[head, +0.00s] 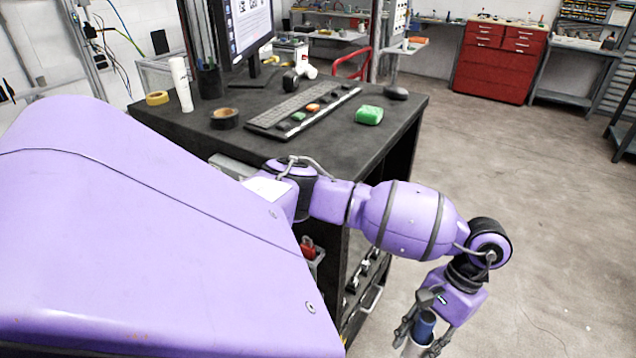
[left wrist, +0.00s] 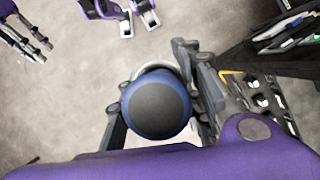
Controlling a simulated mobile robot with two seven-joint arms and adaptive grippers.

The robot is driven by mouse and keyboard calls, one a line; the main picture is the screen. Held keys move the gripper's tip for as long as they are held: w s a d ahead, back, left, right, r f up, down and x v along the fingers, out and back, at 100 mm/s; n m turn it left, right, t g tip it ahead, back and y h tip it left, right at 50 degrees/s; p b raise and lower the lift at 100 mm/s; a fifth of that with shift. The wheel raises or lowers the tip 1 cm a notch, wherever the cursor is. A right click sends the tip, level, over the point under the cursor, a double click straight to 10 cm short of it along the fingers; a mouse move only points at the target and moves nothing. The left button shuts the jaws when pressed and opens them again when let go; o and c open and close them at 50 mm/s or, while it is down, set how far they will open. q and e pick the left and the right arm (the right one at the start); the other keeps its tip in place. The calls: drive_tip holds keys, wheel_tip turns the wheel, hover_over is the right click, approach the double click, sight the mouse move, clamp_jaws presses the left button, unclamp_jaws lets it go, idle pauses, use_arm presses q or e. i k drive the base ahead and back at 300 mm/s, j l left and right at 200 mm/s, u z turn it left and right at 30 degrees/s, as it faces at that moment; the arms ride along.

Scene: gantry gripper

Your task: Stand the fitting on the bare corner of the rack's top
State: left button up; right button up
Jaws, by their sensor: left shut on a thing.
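My left gripper (head: 421,335) is low at the right of the head view, beyond the rack's side and over the floor. It is shut on the fitting (head: 426,323), a blue cylinder with a pale lower part. In the left wrist view the fitting (left wrist: 157,103) shows end-on between the fingers, with a dark round top, blue rim and pale ring behind. The black rack (head: 335,143) has a flat top; its front right part is bare. Purple parts with finger-like ends show at the upper left of the wrist view; I cannot tell whether they are my right gripper.
A red cabinet (head: 497,60) stands far back. The floor at right is clear.

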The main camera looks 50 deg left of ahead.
sight(335, 145)
drive_tip(key=u, duration=1.2)
drive_tip(key=i+l, duration=0.05)
drive_tip(key=l, duration=0.05)
